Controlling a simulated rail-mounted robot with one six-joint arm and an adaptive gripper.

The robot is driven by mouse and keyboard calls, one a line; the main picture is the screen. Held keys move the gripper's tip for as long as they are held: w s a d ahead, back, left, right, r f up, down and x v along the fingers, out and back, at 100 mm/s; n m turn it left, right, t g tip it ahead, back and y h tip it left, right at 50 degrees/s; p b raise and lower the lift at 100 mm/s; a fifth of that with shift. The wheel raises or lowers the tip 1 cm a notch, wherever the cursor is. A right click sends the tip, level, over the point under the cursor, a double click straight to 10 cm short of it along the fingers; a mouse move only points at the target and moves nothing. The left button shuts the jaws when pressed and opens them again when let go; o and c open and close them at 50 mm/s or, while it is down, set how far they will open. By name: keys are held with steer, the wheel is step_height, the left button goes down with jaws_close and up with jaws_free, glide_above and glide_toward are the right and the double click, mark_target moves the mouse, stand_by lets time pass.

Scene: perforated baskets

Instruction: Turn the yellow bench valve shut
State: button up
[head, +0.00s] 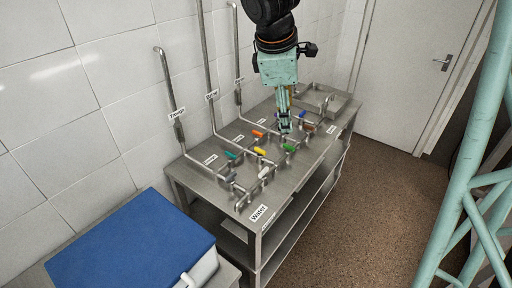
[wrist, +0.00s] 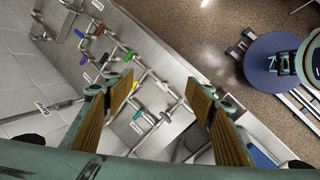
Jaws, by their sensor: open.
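The yellow valve handle (head: 260,151) is a small lever on the pipework in the middle of the steel bench, between a teal handle and a green one. It also shows in the wrist view (wrist: 135,87), just inside the left fingertip. My gripper (head: 285,126) points down over the bench, behind and to the right of the yellow handle in the head view. In the wrist view my gripper (wrist: 160,90) has its two wood-coloured fingers wide apart with nothing held. I cannot tell the handle's exact angle to its pipe.
Close to it are a teal handle (head: 231,155), an orange handle (head: 258,133), a green handle (head: 288,148) and a white handle (head: 264,172). Upright pipes (head: 171,95) run along the wall. A blue-topped box (head: 132,245) stands front left. Floor right of the bench is clear.

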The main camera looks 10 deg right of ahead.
steer(key=w+a+f+n+p, duration=0.25)
steer(key=w+f+n, duration=0.45)
steer(key=w, duration=0.5)
steer(key=n+p, duration=0.4)
steer(key=n, duration=0.1)
glide_above(260, 149)
steer(key=s+a, duration=0.4)
steer(key=a, duration=0.1)
step_height(260, 149, down, 13)
steer(key=shift+w+d+r+h, duration=0.1)
steer(key=shift+d+h, duration=0.15)
steer(key=shift+h, duration=0.05)
steer(key=shift+x, duration=6.85)
steer(key=shift+c, duration=0.9)
steer(key=c, duration=0.7)
